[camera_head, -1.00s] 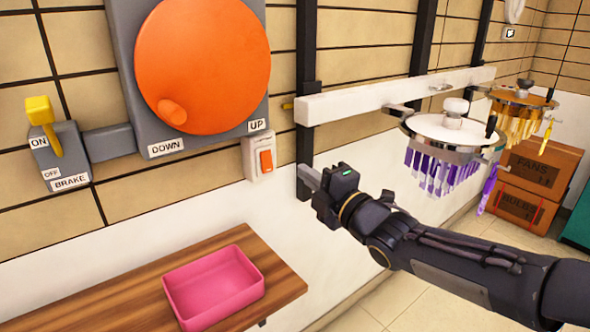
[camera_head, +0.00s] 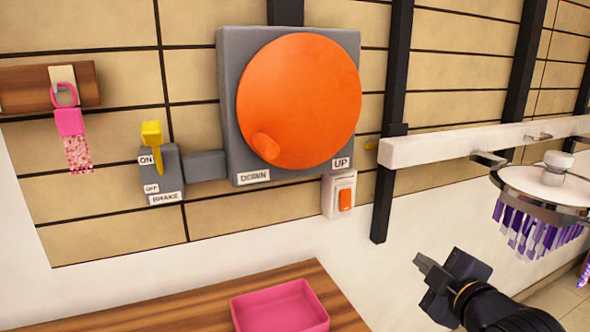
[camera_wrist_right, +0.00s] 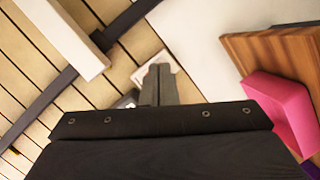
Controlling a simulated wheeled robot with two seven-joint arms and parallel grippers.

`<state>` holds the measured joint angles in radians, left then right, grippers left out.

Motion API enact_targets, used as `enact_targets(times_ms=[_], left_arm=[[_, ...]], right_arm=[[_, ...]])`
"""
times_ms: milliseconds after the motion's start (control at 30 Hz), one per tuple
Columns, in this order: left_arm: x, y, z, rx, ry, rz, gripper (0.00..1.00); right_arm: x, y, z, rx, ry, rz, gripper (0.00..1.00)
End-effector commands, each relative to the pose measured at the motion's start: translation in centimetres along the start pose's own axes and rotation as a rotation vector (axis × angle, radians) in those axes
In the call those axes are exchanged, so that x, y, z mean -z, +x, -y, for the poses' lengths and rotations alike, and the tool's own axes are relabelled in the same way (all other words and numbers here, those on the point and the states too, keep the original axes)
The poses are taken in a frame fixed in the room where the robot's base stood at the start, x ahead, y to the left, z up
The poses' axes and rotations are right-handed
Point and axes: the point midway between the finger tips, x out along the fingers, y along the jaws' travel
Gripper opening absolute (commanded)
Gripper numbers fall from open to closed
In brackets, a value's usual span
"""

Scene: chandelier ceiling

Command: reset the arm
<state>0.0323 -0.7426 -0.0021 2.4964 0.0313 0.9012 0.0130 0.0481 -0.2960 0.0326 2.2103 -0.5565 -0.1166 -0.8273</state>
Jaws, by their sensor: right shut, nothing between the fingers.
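My right gripper (camera_head: 425,263) comes in from the lower right in the head view, its arm partly cut off by the frame's bottom edge. Its fingers are together and hold nothing. It is in free space in front of the white lower wall, right of the pink tray. In the right wrist view the shut fingers (camera_wrist_right: 159,85) point up towards the wall near the switch plate. My left gripper is not in view.
An orange wheel (camera_head: 298,100) on a grey panel, a yellow brake lever (camera_head: 152,145) and an orange switch (camera_head: 345,199) are on the wall. A pink tray (camera_head: 280,308) sits on a wooden shelf (camera_head: 190,306). A chandelier (camera_head: 545,190) hangs from a white beam (camera_head: 450,148) at right.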

Motion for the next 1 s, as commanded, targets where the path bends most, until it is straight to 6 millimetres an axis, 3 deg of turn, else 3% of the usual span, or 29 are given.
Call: enact_targets(times_ms=[100, 200, 400, 567, 600, 867, 1000], left_arm=[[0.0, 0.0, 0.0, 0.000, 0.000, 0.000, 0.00], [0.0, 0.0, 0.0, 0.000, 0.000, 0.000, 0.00], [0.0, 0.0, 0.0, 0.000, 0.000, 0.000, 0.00], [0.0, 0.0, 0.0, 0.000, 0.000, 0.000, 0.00], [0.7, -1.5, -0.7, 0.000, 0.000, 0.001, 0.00], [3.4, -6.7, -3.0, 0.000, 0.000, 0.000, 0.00], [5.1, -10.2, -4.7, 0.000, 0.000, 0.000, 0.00]], right_arm=[[-3.7, -4.8, 5.2, 0.152, 0.439, 0.218, 0.00], [-5.0, -8.2, 9.4, 0.257, 0.732, 0.364, 0.00], [-5.0, -13.7, 16.1, 0.419, 1.139, 0.585, 0.00], [-3.8, -17.7, 20.4, 0.537, 1.386, 0.742, 0.00], [-2.8, -18.1, 18.9, 0.540, 1.391, 0.747, 0.00], [0.3, -19.3, 13.6, 0.536, 1.382, 0.744, 0.00], [2.5, -20.2, 10.0, 0.536, 1.380, 0.743, 0.00]])
